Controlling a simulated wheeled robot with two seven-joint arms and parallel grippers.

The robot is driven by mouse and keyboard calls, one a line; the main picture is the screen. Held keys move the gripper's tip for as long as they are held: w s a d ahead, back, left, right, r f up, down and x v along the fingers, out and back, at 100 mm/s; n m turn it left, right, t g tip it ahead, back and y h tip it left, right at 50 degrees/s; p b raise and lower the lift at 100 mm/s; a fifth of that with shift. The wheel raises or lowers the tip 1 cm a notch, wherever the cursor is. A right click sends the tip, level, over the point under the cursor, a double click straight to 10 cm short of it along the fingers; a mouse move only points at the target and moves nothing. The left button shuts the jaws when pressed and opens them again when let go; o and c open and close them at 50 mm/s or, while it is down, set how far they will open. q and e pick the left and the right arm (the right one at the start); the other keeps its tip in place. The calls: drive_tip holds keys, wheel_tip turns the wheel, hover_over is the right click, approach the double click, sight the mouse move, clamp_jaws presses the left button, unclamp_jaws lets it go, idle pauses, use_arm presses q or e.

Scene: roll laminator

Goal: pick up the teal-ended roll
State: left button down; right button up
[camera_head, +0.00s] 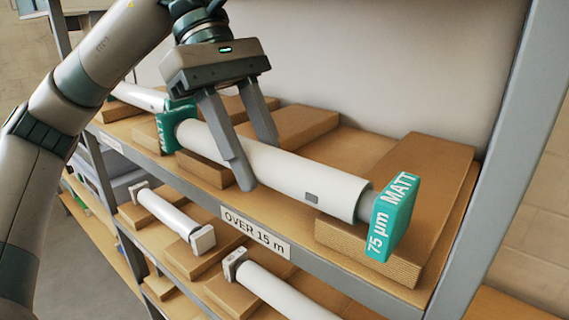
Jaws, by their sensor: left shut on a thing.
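The teal-ended roll (290,172) is a long white roll with a teal square end cap at each end. Its near right cap reads "75 µm MATT". It lies on the upper shelf (330,238), over cardboard blocks. My left gripper (258,165) comes down from above with one finger in front of the roll and one behind it, left of the roll's middle. It is shut on the roll. I cannot tell whether the roll is clear of the blocks. My right gripper is not in view.
Cardboard blocks (440,170) stand along the upper shelf. Another white roll (140,96) lies at the far left. A grey upright (510,150) stands close to the right. White-capped rolls (168,212) lie on the lower shelf. A label (255,232) reads "OVER 15 m".

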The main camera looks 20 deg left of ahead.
use_arm(q)
drive_tip(key=s+a+b, duration=0.3)
drive_tip(key=s+b, duration=0.1)
drive_tip(key=s, duration=0.5)
drive_tip(key=shift+s+a, duration=0.15)
